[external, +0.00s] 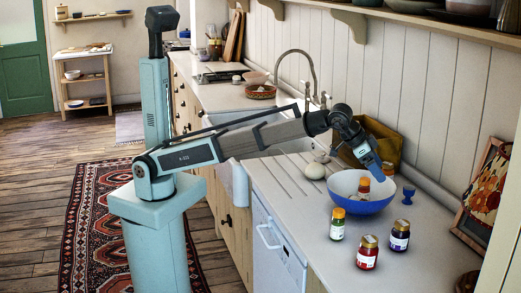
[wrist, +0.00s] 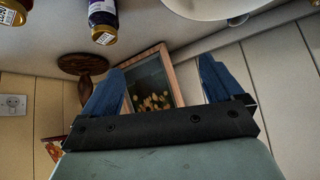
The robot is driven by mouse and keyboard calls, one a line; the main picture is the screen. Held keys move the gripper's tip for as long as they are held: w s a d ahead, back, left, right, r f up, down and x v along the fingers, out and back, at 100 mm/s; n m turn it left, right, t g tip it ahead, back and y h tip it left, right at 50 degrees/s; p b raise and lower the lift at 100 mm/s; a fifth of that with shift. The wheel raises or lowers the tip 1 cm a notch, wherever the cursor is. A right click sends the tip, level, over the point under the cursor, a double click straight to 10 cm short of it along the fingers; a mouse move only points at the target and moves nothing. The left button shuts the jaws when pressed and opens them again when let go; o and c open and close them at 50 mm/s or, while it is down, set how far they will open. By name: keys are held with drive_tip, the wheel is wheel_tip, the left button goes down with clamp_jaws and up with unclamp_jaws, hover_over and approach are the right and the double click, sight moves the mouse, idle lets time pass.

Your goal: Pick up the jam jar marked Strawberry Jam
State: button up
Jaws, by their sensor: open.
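Several small jam jars stand at the front of the worktop: a red jar with a gold lid (external: 367,253), a dark purple jar (external: 400,237) and a green-labelled jar with a yellow lid (external: 337,226). Another orange-lidded jar (external: 363,189) shows inside the bowl. The label words are too small to read, so I cannot tell which says Strawberry Jam. My gripper (external: 376,172) is open and empty above the bowl, behind these jars. In the wrist view its blue fingers (wrist: 160,88) are spread; a dark jar (wrist: 102,20) and part of another (wrist: 14,12) show at top left.
A blue-and-white bowl (external: 362,207) sits under my gripper. A small blue cup (external: 408,194) is at its right. A framed picture (external: 486,190) leans at the right wall. A pale round object (external: 315,171) lies left of the bowl. Worktop is clear left of the jars.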

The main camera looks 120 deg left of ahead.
drive_tip(key=d+r+m+g+h, duration=0.1)
drive_tip(key=d+m+g+h, duration=0.25)
drive_tip(key=d, duration=1.45)
approach(369, 239)
drive_tip(key=shift+m+t+y, duration=0.25)
drive_tip(key=shift+t, duration=0.2)
drive_tip(key=x, duration=0.5)
drive_tip(key=s+x, duration=0.1)
drive_tip(key=x, duration=0.1)
drive_tip(key=shift+a+f, duration=0.25)
drive_tip(key=shift+f, duration=0.25)
drive_tip(key=shift+d+x, duration=0.2)
drive_tip(key=shift+x, duration=1.15)
drive_tip(key=shift+d+x, duration=0.2)
drive_tip(key=shift+x, duration=1.15)
drive_tip(key=shift+w+r, duration=0.1)
drive_tip(key=shift+w, duration=0.05)
drive_tip(key=c, duration=1.3)
